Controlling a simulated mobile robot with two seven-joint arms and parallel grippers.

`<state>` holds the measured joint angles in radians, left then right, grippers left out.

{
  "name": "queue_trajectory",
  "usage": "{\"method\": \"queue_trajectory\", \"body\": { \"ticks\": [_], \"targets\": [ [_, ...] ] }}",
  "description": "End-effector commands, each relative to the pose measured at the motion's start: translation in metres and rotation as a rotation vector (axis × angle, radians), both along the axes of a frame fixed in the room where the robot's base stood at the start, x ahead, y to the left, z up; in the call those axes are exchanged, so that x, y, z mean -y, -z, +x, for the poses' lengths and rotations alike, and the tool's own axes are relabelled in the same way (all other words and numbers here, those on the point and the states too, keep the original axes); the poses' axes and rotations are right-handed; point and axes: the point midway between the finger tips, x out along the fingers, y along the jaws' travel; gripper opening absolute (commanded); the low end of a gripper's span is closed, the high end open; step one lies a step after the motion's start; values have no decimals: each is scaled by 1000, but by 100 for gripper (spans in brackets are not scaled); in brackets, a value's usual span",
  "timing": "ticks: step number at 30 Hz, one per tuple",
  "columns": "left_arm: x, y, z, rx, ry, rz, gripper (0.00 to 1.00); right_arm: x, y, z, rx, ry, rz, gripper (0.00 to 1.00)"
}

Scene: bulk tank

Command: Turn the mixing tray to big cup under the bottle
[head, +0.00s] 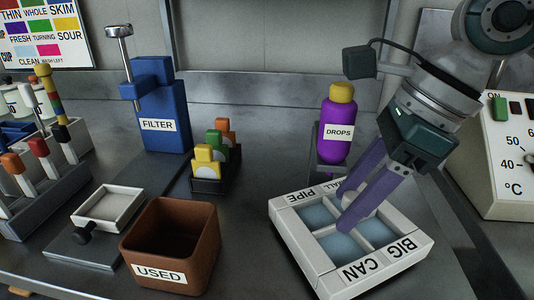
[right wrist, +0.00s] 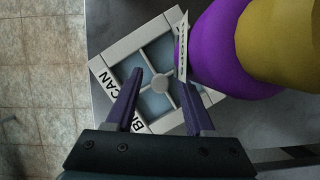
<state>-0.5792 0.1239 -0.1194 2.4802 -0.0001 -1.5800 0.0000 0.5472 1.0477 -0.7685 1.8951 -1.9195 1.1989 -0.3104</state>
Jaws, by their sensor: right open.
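The mixing tray (head: 292,245) is a pale square frame with several blue-filled compartments and a round central knob (right wrist: 160,83). BIG CAN faces the front right, PIPE the back left. A label on the bottle side is partly hidden and reads "...ALL"; I see no BIG CUP label. The purple DROPS bottle (head: 337,130) with a yellow cap stands behind the tray, and shows large in the right wrist view (right wrist: 220,50). My right gripper (head: 340,206) is open over the tray, fingers appearing either side of the knob; contact is unclear. My left gripper is out of view.
A brown USED bin (head: 170,240) and a small square dish (head: 108,208) stand left of the tray. A blue FILTER stand (head: 160,110) and a rack of coloured pieces (head: 212,175) are behind. A white temperature box (head: 505,150) stands right.

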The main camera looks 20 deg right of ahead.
Motion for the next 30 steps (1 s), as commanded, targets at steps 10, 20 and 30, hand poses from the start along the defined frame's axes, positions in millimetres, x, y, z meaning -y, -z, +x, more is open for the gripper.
{"method": "queue_trajectory", "body": {
  "ticks": [10, 20, 30],
  "targets": [
    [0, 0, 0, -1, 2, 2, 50, -1, 4, 1, 0, 0, 0, 50],
    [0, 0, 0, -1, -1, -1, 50, -1, 3, 1, 0, 0, 0, 13],
    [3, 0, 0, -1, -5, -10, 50, -1, 3, 1, 1, 0, 1, 0]
  ]
}}
